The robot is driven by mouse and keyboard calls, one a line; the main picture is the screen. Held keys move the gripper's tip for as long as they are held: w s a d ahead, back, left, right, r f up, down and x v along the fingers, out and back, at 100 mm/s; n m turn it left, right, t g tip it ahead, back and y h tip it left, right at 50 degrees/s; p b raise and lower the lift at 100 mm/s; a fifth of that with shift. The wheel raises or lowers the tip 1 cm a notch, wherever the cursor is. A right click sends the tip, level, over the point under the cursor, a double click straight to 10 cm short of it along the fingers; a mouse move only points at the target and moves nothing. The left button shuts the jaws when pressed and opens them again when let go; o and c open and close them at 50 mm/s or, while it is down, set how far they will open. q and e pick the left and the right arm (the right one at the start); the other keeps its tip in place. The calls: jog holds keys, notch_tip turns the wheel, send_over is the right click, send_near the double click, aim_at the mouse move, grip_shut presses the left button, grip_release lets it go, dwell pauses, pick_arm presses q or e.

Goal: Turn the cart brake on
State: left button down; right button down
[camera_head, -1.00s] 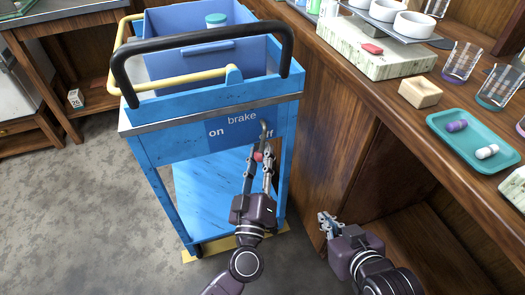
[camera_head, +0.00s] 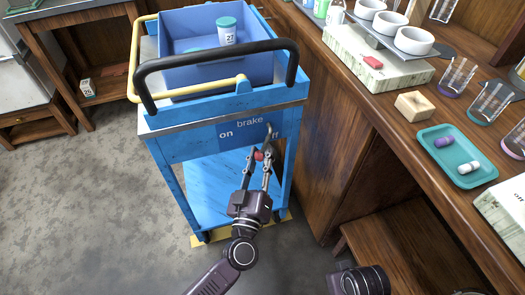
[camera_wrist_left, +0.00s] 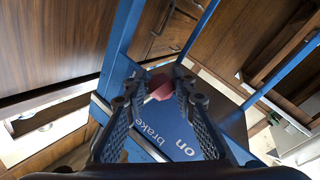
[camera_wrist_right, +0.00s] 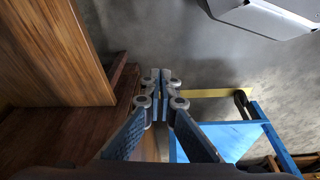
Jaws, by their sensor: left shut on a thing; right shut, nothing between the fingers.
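The blue cart (camera_head: 185,148) stands with its panel facing me. My left gripper (camera_head: 261,160) is shut on the red knob, one finger on each side. My right gripper (camera_wrist_right: 162,88) is shut and empty in the right wrist view; in the head view only its wrist part shows at the bottom edge.
A wooden bench (camera_head: 400,135) at the right bears a teal tray (camera_head: 470,180), cups and a wooden block. Grey floor is clear left of the cart.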

pick_arm(q)
jog(key=shift+a+r+p, duration=0.3)
jog(key=shift+a+p, duration=0.15)
jog(key=shift+p, duration=0.3)
pick_arm(e)
notch_tip(320, 180, down, 6)
jog(key=s, duration=0.1)
jog(key=shift+s+f, duration=0.25)
jog(key=shift+s, duration=0.1)
jog(key=shift+d, duration=0.1)
pick_arm(q)
jog(key=c, duration=1.6)
grip_release()
jog(key=shift+f, duration=0.1)
jog(key=shift+s+f, duration=0.15)
jog(key=shift+s, duration=0.4)
jog(key=v, duration=1.1)
jog(key=shift+r, duration=0.25)
